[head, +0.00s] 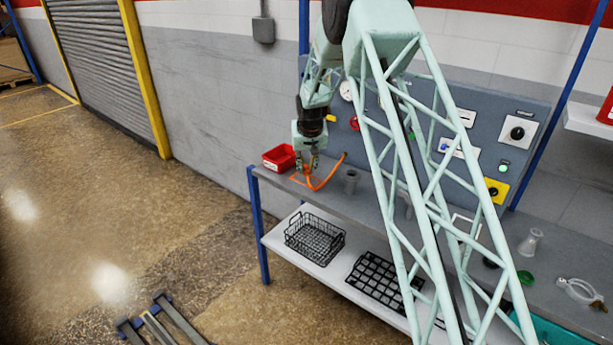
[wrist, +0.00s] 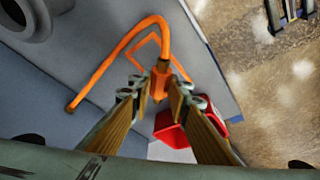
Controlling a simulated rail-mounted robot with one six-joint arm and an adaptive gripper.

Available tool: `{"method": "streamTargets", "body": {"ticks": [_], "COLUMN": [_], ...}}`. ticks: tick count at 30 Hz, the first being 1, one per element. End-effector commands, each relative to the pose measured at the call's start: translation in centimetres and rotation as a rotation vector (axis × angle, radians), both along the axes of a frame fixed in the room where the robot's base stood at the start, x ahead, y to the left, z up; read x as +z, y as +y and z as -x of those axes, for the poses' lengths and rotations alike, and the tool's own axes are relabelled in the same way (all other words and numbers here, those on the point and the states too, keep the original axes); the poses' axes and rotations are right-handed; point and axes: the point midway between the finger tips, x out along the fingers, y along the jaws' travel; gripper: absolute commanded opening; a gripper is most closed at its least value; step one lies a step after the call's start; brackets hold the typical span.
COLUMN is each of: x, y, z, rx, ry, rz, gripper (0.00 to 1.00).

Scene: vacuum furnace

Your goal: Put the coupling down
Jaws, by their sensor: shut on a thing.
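The orange coupling (wrist: 160,82) is at the end of an orange hose (wrist: 133,37). My gripper (wrist: 161,95) is shut on the coupling, with a finger on either side of it. In the head view my gripper (head: 307,166) is over the left end of the grey bench top (head: 335,203). The hose (head: 328,178) curves from it to the panel behind. An orange square outline (wrist: 179,67) is marked on the bench beside and behind the coupling. I cannot tell whether the coupling touches the bench.
A red bin (head: 279,158) stands just left of my gripper, near the bench end. A grey cylindrical part (head: 351,182) stands to the right. The control panel (head: 530,104) rises behind. Black wire baskets (head: 315,238) are on the lower shelf.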

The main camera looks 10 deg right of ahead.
Motion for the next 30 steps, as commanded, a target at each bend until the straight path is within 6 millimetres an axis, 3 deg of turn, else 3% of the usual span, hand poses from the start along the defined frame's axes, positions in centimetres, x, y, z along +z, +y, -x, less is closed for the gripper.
{"method": "streamTargets", "body": {"ticks": [8, 18, 30], "x": [-0.4, -3.3, -3.5], "y": [0.0, 0.0, 0.0], "z": [0.0, 0.1, 0.0], "rx": [0.0, 0.0, 0.0], "ry": [0.0, 0.001, -0.001], "rz": [0.0, 0.0, 0.0], "gripper": [0.06, 0.06, 0.06]}}
